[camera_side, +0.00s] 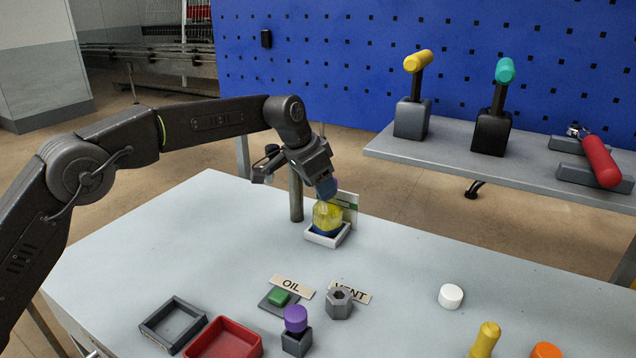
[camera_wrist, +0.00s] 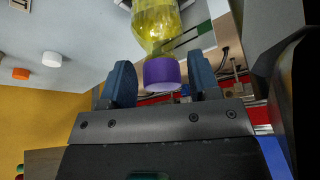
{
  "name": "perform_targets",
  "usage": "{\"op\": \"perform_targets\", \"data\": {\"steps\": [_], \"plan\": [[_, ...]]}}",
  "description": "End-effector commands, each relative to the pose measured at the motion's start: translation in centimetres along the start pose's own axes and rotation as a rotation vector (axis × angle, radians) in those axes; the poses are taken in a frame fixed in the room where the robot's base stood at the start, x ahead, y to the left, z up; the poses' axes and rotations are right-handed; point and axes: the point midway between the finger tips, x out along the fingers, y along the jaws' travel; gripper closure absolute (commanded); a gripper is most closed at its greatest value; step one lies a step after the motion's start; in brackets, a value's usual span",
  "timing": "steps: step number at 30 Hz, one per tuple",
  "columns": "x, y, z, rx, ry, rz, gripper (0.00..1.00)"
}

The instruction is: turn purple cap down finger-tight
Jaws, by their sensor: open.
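The purple cap (camera_wrist: 162,73) sits on the neck of a clear bottle of yellow liquid (camera_wrist: 155,22) in the wrist view. My gripper (camera_wrist: 160,62) is open, with one blue finger on each side of the cap and a narrow gap at both sides. In the side view the bottle (camera_side: 327,215) stands upright in a white square holder (camera_side: 326,240) with a blue inside. My gripper (camera_side: 326,188) points down over the bottle's top there and hides the cap. I cannot tell how far down the cap sits on its thread.
A small card (camera_side: 348,203) stands right behind the bottle. On the bench are a purple knob (camera_side: 295,318) on a dark block, a grey hex nut (camera_side: 339,302), a green button (camera_side: 279,297), a red tray (camera_side: 226,340) and a white cylinder (camera_side: 451,296). The bench left of the bottle is clear.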

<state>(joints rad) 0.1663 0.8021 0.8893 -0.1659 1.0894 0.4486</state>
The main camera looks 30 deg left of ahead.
Motion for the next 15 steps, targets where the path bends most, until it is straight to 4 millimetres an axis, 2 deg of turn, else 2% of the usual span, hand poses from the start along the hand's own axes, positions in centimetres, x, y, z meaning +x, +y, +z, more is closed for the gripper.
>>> {"op": "perform_targets", "data": {"steps": [4,15], "plan": [[-0.04,0.37,-0.01,-0.088,-0.001,-0.035,0.44],[-0.06,0.58,-0.06,-0.141,0.0,-0.056,0.44]]}}
